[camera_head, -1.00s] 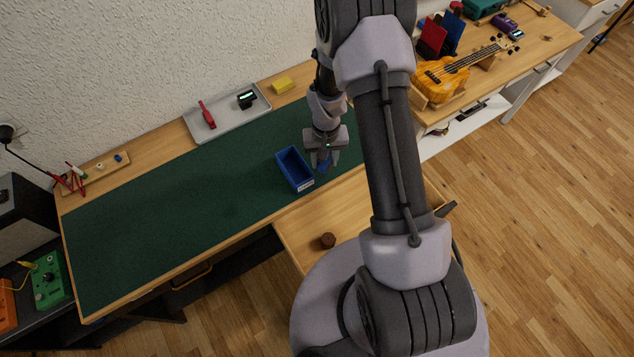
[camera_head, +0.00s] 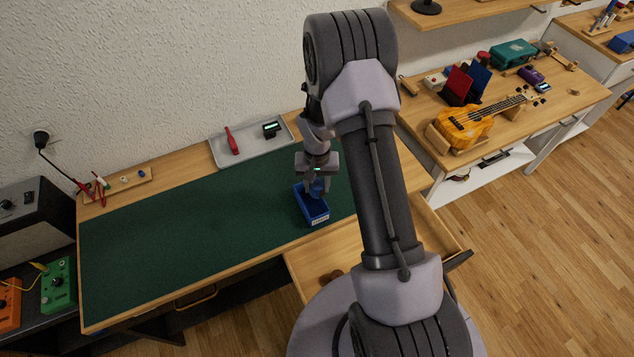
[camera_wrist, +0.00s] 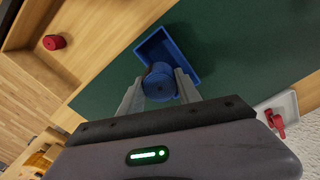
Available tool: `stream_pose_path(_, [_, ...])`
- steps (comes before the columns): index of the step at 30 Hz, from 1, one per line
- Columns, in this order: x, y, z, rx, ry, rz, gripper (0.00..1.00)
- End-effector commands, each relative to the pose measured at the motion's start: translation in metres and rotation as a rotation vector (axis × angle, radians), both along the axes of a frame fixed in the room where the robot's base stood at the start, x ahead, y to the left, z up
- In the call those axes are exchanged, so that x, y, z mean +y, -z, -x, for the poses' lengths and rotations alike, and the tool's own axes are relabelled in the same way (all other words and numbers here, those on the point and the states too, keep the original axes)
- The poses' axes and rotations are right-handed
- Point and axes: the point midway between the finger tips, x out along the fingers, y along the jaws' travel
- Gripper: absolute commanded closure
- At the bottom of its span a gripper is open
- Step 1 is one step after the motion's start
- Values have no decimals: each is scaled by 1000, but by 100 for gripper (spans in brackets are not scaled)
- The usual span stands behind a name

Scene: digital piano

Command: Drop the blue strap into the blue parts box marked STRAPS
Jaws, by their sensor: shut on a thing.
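The blue strap (camera_wrist: 160,83) is a rolled blue bundle between the fingers of my gripper (camera_wrist: 160,92) in the wrist view. My gripper is shut on it. The blue parts box (camera_wrist: 183,52) is an open box behind and below the strap in that view. In the head view my gripper (camera_head: 317,188) is over the back part of the blue box (camera_head: 315,213), which has a white label on its front; the lettering is too small to read. I cannot tell how high the strap is above the box floor.
The box stands on a green mat (camera_head: 200,225) with free room to its left. A grey tray (camera_head: 250,147) with a red tool lies behind. An open drawer (camera_head: 350,246) holding a brown round thing is in front. My arm hides the bench's right part.

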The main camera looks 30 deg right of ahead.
Motion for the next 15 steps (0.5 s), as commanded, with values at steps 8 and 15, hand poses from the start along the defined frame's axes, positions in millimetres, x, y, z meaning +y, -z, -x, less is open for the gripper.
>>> stream_pose_path(8, [0,-1,0,0,0,0,34])
stream_pose_path(15, [0,-4,0,0,0,0,34])
